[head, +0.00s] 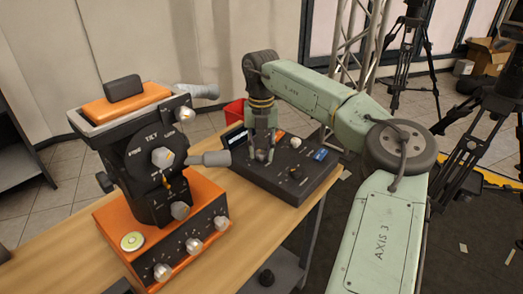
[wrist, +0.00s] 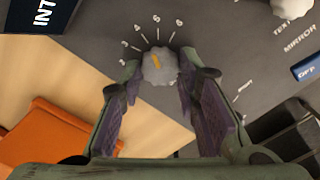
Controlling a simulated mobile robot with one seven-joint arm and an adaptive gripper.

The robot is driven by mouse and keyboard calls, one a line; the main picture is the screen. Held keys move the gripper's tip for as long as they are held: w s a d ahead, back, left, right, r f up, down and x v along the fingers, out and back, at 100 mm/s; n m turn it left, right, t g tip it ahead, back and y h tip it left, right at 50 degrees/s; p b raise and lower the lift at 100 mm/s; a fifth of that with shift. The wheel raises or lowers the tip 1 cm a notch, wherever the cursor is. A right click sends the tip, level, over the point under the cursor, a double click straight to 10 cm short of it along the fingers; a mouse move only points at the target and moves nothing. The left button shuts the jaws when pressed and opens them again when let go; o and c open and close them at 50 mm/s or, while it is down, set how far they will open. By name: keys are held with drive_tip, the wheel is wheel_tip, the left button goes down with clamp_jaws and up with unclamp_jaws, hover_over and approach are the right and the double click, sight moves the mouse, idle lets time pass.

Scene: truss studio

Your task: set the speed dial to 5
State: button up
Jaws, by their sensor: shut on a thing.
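The speed dial is a pale, scalloped knob (wrist: 161,70) with a yellow pointer line, on a dark control box (head: 296,186). In the wrist view my gripper (wrist: 158,88) has its two purple-padded fingers on either side of the knob, shut on it. In the head view my gripper (head: 262,158) points down onto the left part of the box, and the dial is hidden there.
The box also carries a white knob (head: 296,142), a blue-labelled part (head: 320,154) and a lit display (head: 236,137). An orange-based device (head: 178,238) with a grey handle (head: 217,158) stands close on the left of the wooden table (head: 262,228). A red bin (head: 234,110) is behind.

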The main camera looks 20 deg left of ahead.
sight(261, 153)
drive_tip(key=shift+m, duration=1.5)
drive_tip(key=o, duration=1.2)
drive_tip(key=shift+c, duration=0.2)
wheel_tip(261, 153, up, 12)
